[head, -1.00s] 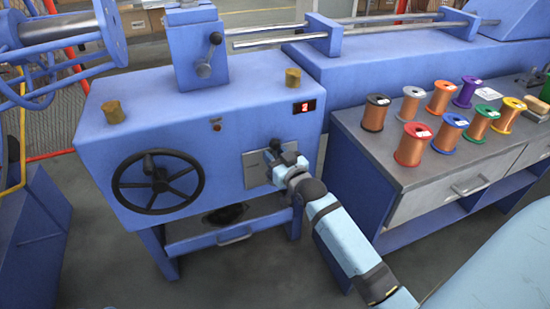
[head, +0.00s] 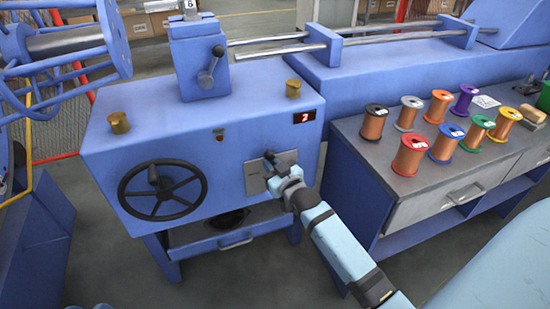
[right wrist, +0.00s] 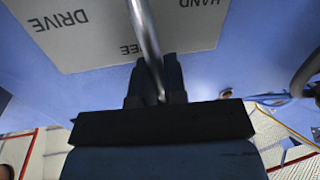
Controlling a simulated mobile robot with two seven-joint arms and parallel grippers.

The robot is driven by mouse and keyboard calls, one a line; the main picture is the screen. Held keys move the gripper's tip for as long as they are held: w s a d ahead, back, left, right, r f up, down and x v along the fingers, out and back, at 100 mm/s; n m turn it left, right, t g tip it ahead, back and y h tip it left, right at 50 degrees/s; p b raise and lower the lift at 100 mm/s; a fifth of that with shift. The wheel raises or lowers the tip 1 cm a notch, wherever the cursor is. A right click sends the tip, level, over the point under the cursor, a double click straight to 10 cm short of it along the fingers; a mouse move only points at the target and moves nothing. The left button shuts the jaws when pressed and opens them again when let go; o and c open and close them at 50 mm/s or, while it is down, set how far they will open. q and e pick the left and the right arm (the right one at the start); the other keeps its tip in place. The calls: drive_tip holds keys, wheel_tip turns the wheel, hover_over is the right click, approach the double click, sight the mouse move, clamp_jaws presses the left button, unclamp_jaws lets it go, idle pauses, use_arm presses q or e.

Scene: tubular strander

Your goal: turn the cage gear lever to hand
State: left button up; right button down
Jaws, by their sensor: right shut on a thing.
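The cage gear lever (right wrist: 143,28) is a metal rod in the right wrist view, in front of a grey label plate (right wrist: 92,52). The plate's words appear upside down: DRIVE at left, HAND at right, and a partly hidden word ending in "EE" between them. The rod runs down over that middle word into my right gripper (right wrist: 157,82), whose dark fingers are shut on it. In the head view my right gripper (head: 271,167) is at the same plate (head: 254,181) on the blue machine's front; it hides most of the lever. My left gripper is not in view.
A black handwheel (head: 162,213) is left of the plate, with a red-lit display (head: 304,117) above it to the right. A bench (head: 354,148) with several wire spools stands at right. A drawer handle (head: 236,242) sits below the machine.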

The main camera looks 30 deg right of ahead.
sight(251, 168)
use_arm(q)
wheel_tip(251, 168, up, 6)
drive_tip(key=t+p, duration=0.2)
drive_tip(key=p, duration=0.2)
use_arm(e)
drive_tip(key=shift+w+a+n+g, duration=0.25)
drive_tip(key=shift+a+n+g, duration=0.05)
drive_tip(key=shift+a+n, duration=0.75)
drive_tip(key=shift+w+a+f+n+h+p, duration=0.15)
drive_tip(key=shift+a+f+n+p, duration=0.25)
drive_tip(key=shift+n+p, duration=0.2)
drive_tip(key=shift+w+a+f+n+h+p, duration=0.15)
drive_tip(key=shift+a+f+n+p, duration=0.1)
drive_tip(key=shift+a+n+p, duration=0.35)
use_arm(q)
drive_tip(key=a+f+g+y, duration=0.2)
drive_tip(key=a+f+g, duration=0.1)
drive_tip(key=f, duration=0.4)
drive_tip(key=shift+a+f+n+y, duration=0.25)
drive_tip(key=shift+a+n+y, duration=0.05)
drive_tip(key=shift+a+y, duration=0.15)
use_arm(e)
drive_tip(key=shift+a+f+n+g, duration=0.1)
drive_tip(key=shift+f+n+g, duration=0.15)
drive_tip(key=shift+n+g, duration=0.1)
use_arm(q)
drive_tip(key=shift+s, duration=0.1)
use_arm(e)
drive_tip(key=c, duration=1.2)
unclamp_jaws()
